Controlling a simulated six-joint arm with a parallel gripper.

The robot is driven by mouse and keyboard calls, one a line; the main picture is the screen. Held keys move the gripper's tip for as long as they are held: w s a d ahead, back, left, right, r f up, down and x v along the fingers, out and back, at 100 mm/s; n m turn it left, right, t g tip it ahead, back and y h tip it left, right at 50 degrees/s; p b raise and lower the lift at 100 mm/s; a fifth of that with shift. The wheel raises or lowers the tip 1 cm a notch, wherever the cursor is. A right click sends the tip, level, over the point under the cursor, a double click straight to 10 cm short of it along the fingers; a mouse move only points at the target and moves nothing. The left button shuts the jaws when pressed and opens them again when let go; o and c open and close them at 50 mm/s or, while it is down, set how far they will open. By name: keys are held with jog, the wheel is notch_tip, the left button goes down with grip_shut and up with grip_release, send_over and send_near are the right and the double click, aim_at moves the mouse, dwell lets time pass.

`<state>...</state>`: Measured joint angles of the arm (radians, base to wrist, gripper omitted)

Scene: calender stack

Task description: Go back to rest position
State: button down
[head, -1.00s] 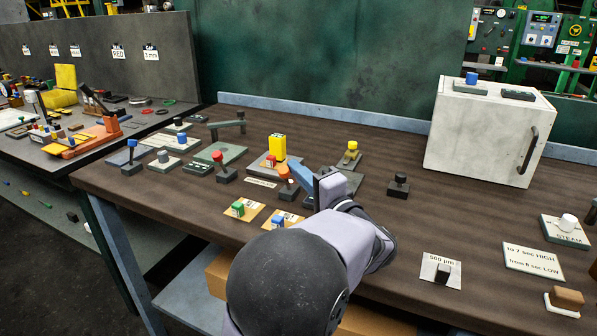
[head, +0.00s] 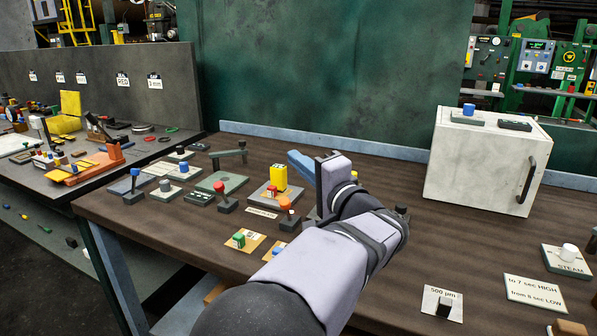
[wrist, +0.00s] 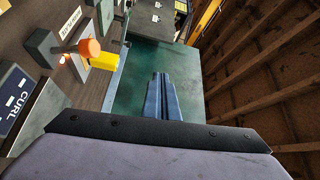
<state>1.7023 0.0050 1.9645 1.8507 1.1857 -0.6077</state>
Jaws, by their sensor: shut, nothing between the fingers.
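My gripper (head: 300,162) is raised above the middle of the brown table (head: 170,217) in the head view. Its blue fingers point left toward the back and are shut with nothing between them. In the wrist view the two fingers (wrist: 161,97) lie side by side against the green wall. The yellow block (head: 279,178) stands on its base just left of the gripper. An orange-topped lever (head: 285,203) stands below the gripper and also shows in the wrist view (wrist: 89,47). My forearm hides part of the table behind it.
A pale box (head: 485,160) with a dark handle stands at the back right. Red (head: 219,188) and blue (head: 133,172) levers stand at the left. Green (head: 239,240) and blue knobs sit near the front edge. The right middle of the table is mostly clear.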

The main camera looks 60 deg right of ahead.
dwell(0.5)
jog(key=w+a+f+n+y+p, duration=0.4)
jog(key=w+a+y, duration=0.4)
jog(key=w, duration=0.4)
jog(key=w+a+f+n+g+y+p, duration=0.2)
jog(key=w+a+f+p, duration=0.15)
jog(key=a, duration=0.45)
jog(key=w+a+f+n+g+y+p, duration=0.1)
jog(key=w+a+f+g+y+p, duration=0.2)
jog(key=a, duration=0.5)
jog(key=s+a+f+n+g+y+p, duration=0.1)
jog(key=a+n+g+p, duration=0.1)
jog(key=a, duration=0.3)
jog(key=a+f+n+g+p, duration=0.1)
jog(key=a+n+p, duration=0.15)
jog(key=a, duration=0.25)
jog(key=s+a+n+g+h+p, duration=0.3)
jog(key=s+a+n+g+p, duration=0.4)
jog(key=s+a+n+p, duration=0.4)
jog(key=shift+s+a+r+n+g+p, duration=0.4)
jog(key=shift+a+p, duration=0.25)
jog(key=shift+a, duration=0.2)
